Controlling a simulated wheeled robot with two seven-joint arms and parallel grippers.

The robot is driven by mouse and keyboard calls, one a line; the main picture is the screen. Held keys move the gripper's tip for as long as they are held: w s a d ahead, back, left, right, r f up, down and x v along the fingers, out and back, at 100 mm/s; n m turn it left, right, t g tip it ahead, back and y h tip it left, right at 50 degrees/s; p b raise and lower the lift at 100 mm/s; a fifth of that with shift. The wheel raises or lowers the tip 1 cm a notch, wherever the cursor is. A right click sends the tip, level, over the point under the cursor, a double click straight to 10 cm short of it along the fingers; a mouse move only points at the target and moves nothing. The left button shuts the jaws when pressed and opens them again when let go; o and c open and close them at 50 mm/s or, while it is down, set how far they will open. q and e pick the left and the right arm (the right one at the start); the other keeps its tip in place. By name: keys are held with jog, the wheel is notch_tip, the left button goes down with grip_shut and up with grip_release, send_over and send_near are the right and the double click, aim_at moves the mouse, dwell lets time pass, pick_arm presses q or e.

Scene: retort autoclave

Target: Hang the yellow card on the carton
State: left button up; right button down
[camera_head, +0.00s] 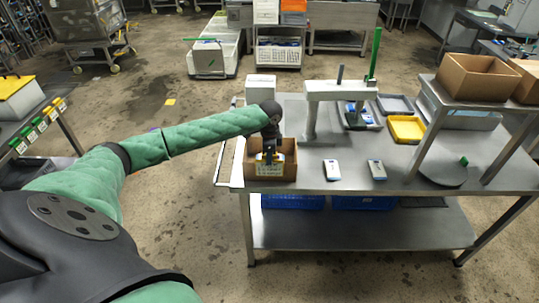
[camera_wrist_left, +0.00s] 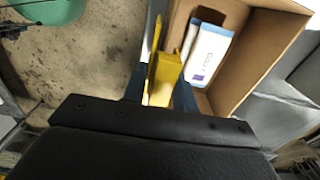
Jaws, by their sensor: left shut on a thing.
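The open brown carton (camera_head: 284,172) stands at the left front of the steel table. My left gripper (camera_head: 270,151) is at its front wall, pointing down. It is shut on the yellow card (camera_head: 269,170), whose pale face shows against the outside of that wall. In the left wrist view the yellow card (camera_wrist_left: 168,68) sits between the dark fingers (camera_wrist_left: 160,88), at the edge of the carton (camera_wrist_left: 268,45). I cannot tell whether the card's hook bears on the rim. A white and blue pack (camera_wrist_left: 213,50) lies inside the carton. My right gripper is not in view.
Two white packs (camera_head: 332,170) (camera_head: 377,170) lie right of the carton. A white box (camera_head: 260,88) and a white stand (camera_head: 340,90) are behind it. A yellow tray (camera_head: 406,129) and a raised shelf (camera_head: 480,105) are to the right. More cards hang on the left rack (camera_head: 40,124).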

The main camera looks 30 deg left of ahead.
pick_arm(q)
jog(key=shift+f, duration=0.45)
jog(key=shift+f, duration=0.6)
dwell(0.4)
jog(key=o, duration=1)
jog(key=shift+c, duration=0.2)
jog(key=shift+o, duration=0.4)
